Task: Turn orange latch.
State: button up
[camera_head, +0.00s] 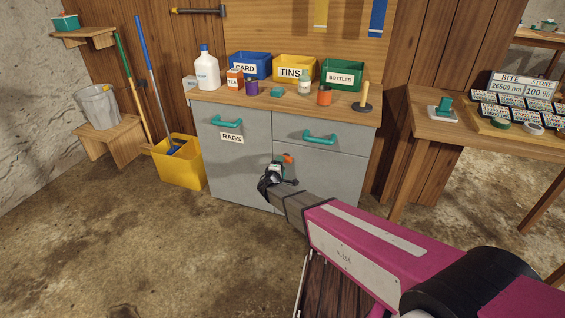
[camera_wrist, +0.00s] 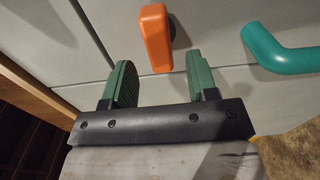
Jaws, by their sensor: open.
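The orange latch (camera_head: 288,158) is on the front of the grey cabinet (camera_head: 240,180), near the seam between the left door and the right side. In the wrist view the orange latch (camera_wrist: 155,38) is a long rounded bar on a dark round mount, just beyond my fingertips. My gripper (camera_head: 275,170) is in front of the cabinet, close to the latch. In the wrist view its two green fingers (camera_wrist: 159,78) are apart, with nothing between them. The latch lies ahead of the gap, and I cannot tell if a finger touches it.
Teal handles are on the left door (camera_head: 227,122) and right drawer (camera_head: 319,138); one teal handle (camera_wrist: 283,52) is near my right finger. Bins, a bottle and jars stand on the cabinet top. A yellow bucket (camera_head: 180,165) stands left, a wooden table (camera_head: 440,128) right.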

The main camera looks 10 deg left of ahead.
jog(key=s, duration=0.7)
jog(key=shift+s+a, duration=0.15)
jog(key=shift+a, duration=0.1)
jog(key=d+r+m+g+h, duration=0.2)
jog(key=d+m+g+h, duration=0.65)
jog(key=d, duration=2.15)
jog(key=s+d+r+m+g+y, duration=0.4)
jog(key=s+d+m+g+y, duration=0.5)
jog(key=s+d, duration=0.4)
jog(key=shift+s+d+r+y, duration=0.2)
jog(key=shift+s+d+y, duration=0.2)
jog(key=shift+d, duration=1.15)
jog(key=shift+g, duration=0.25)
